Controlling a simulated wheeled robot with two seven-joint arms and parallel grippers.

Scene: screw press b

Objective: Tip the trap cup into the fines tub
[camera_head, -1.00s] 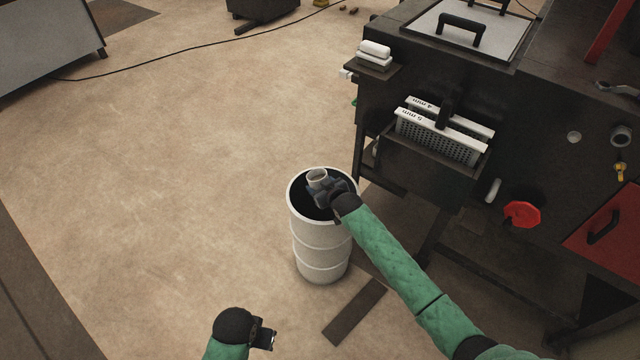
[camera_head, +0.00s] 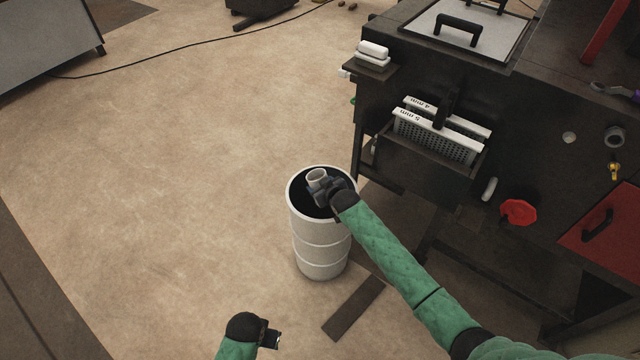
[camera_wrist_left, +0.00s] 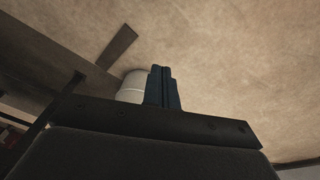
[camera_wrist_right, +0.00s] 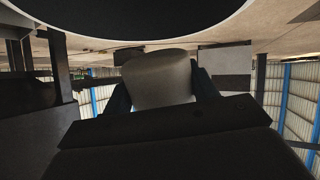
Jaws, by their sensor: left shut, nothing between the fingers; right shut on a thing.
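The trap cup (camera_head: 316,176) is a small pale round cup, held over the open top of the fines tub. My right gripper (camera_head: 322,187) is shut on the cup; in the right wrist view the cup (camera_wrist_right: 158,80) sits between the two fingers. The cup looks roughly upright in the head view; its contents cannot be told. The fines tub (camera_head: 321,245) is a white ribbed drum with a dark interior, and its dark opening fills the top of the right wrist view. My left gripper (camera_head: 272,338) is shut and empty, low in front of the tub; its fingers (camera_wrist_left: 163,88) are together.
The dark press (camera_head: 400,200) stands right of the tub, with perforated screens (camera_head: 435,135) in a holder and a red knob (camera_head: 518,212). A dark flat strip (camera_head: 354,308) lies on the floor in front of the tub. The floor to the left is clear.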

